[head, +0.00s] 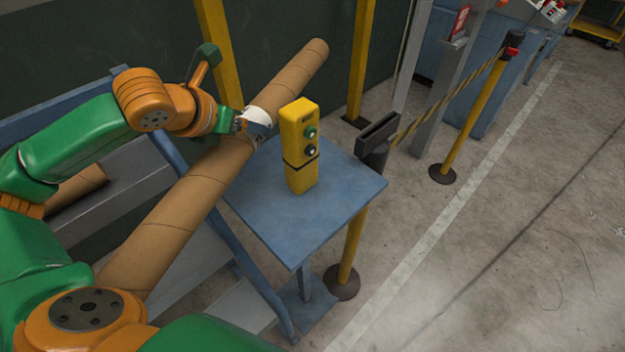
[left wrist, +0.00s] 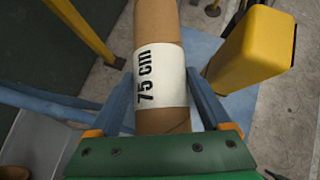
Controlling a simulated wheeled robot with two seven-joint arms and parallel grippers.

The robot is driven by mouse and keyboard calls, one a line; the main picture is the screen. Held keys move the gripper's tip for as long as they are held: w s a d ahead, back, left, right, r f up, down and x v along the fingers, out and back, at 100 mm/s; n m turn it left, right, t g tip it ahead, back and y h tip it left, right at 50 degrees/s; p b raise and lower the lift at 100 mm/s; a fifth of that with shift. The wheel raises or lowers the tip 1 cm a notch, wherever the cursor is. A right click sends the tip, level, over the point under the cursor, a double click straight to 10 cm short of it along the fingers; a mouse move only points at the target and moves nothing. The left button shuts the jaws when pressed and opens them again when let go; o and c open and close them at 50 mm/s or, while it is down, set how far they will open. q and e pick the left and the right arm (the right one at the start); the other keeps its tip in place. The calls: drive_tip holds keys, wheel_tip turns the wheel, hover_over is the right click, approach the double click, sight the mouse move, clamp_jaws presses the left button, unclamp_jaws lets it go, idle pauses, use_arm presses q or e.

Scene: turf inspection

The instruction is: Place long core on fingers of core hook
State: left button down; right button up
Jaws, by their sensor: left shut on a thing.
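The long core (head: 190,205) is a brown cardboard tube, slanting from the lower left up to the right in the head view. In the left wrist view the core (left wrist: 157,22) runs between the fingers and carries a white label reading "75 cm" (left wrist: 160,75). My left gripper (head: 248,125) is shut on the core at this label, right of the tube's middle; it also shows in the left wrist view (left wrist: 155,90). The core's lower end is partly hidden by my arm. I cannot make out a core hook in either view. My right gripper is not in view.
A yellow button box (head: 300,150) stands on a small blue table (head: 320,215), close beside the core. Another cardboard tube (head: 78,188) lies on the grey rack at left. Yellow posts (head: 360,60) stand behind.

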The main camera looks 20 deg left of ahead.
use_arm(q)
drive_tip(key=f, duration=0.1)
drive_tip(key=f+b, duration=0.1)
drive_tip(key=f, duration=0.1)
drive_tip(key=shift+s+d+m, duration=0.1)
drive_tip(key=shift+d+m, duration=0.2)
drive_tip(key=shift+d, duration=0.05)
drive_tip(key=f, duration=0.2)
drive_tip(key=f+b, duration=0.1)
drive_tip(key=f, duration=0.2)
drive_tip(key=f+b, duration=0.1)
drive_tip(key=f, duration=0.1)
drive_tip(key=shift+a+f, duration=0.25)
drive_tip(key=shift+a, duration=0.05)
unclamp_jaws()
drive_tip(key=shift+s, duration=0.1)
drive_tip(key=shift+s+r, duration=0.1)
drive_tip(key=shift+r, duration=0.05)
